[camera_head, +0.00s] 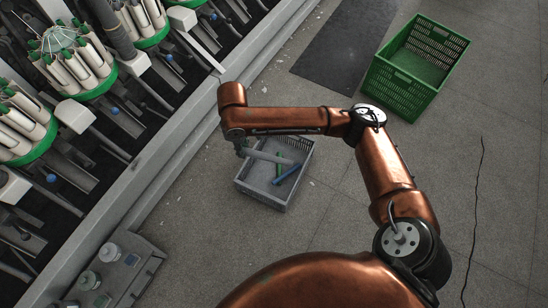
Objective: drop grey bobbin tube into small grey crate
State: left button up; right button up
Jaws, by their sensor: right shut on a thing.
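The small grey crate (262,196) stands on the floor near the middle of the view. A green tube (279,166) and a blue tube (287,175) lie inside it. My right gripper (243,149) is at the crate's far left edge as seen from above, partly hidden by my own wrist. It is shut on the grey bobbin tube (272,157), holding it by its left end. The tube lies roughly level across the crate's opening in the picture; its height above the crate cannot be told. My left gripper is not in view.
A large green crate (405,83) stands at the upper right, next to a dark mat (345,40). The winder with several tube-filled green carousels (75,65) fills the left, behind a grey ledge. A grey box with knobs (118,268) is at lower left. Floor around the crate is clear.

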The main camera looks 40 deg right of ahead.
jog(key=w+d+f+n, duration=0.3)
jog(key=d+f+n, duration=0.1)
jog(key=f, duration=0.4)
jog(key=w+d+f+n, duration=0.3)
jog(key=w+f+n, duration=0.1)
jog(key=f, duration=0.5)
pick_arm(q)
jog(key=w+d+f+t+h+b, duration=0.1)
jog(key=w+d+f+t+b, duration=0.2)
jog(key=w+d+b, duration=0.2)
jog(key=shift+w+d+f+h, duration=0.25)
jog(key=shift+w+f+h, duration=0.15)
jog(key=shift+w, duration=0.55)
pick_arm(e)
jog(key=s+d+f+n, duration=0.1)
jog(key=d+f+n, duration=0.2)
jog(key=f, duration=0.7)
jog(key=s+d+f+n, duration=0.2)
jog(key=d+f+n, duration=0.2)
jog(key=f, duration=0.6)
jog(key=shift+s+d+f, duration=0.15)
jog(key=shift+d+f, duration=0.1)
jog(key=shift+d, duration=0.4)
